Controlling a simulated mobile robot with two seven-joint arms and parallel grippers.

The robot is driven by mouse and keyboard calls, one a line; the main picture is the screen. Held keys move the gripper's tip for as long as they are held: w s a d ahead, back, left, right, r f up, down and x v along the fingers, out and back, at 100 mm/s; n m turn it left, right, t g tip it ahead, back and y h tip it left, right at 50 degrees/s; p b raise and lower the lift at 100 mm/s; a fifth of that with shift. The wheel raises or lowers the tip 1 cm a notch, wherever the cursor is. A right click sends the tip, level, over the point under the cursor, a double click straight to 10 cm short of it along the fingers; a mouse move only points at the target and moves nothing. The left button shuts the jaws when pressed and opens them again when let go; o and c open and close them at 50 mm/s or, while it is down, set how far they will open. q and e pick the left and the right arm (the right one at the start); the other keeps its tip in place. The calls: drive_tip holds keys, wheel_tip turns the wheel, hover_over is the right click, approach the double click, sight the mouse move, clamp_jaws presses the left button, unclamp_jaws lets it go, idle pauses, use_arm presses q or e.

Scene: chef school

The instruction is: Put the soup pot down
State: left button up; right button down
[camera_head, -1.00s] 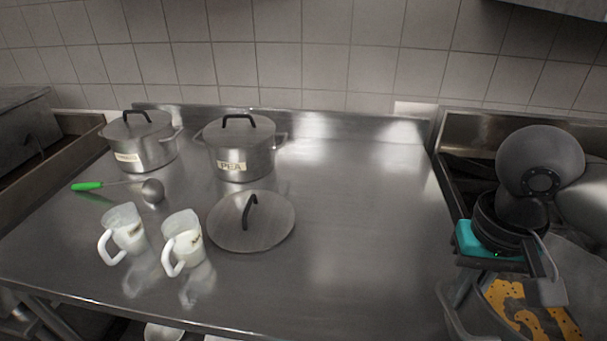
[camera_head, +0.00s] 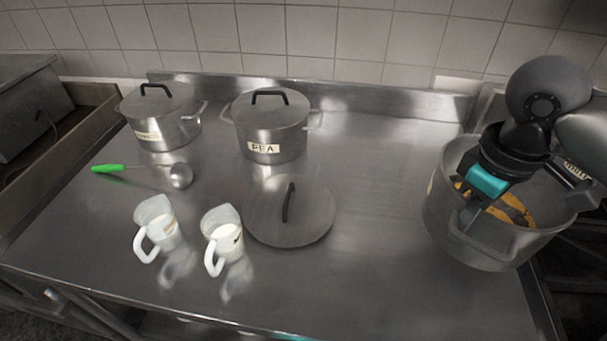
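The soup pot (camera_head: 463,245), a large open grey metal pot with orange pieces inside, is at the right of the head view, over the counter's right edge. I cannot tell whether its base touches the counter. My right gripper (camera_head: 470,213), with teal parts, comes down at the pot's near rim and appears shut on it; the fingertips are partly hidden. A thin teal strip at the bottom edge may be part of my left gripper (camera_head: 290,337); its fingers are out of sight. A loose lid (camera_head: 310,226) with a black handle lies on the steel counter (camera_head: 370,290).
Two lidded pots stand at the back, one labelled PEA (camera_head: 270,130) and another (camera_head: 161,115) to its left. A ladle (camera_head: 180,176) with a green handle and two white-handled jugs (camera_head: 157,225) (camera_head: 223,236) are at left. The counter between lid and soup pot is clear.

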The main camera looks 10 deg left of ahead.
drive_tip(key=n, duration=0.1)
drive_tip(key=w+r+n+p, duration=0.1)
drive_tip(key=n, duration=0.1)
drive_tip(key=shift+w+d+r+n, duration=0.15)
drive_tip(key=shift+d+r+n, duration=0.15)
drive_tip(key=shift+r, duration=0.1)
drive_tip(key=w+d+r+n+p, duration=0.1)
drive_tip(key=w+r+n+p, duration=0.1)
drive_tip(key=n, duration=0.8)
drive_tip(key=w+d+r+n+p, duration=0.2)
drive_tip(key=r+n+p, duration=0.2)
drive_tip(key=n, duration=0.6)
drive_tip(key=shift+w+d+r+p, duration=0.3)
drive_tip(key=shift+w+r+p, duration=0.1)
drive_tip(key=shift+p, duration=0.75)
wheel_tip(320, 180, down, 20)
drive_tip(key=shift+b, duration=0.65)
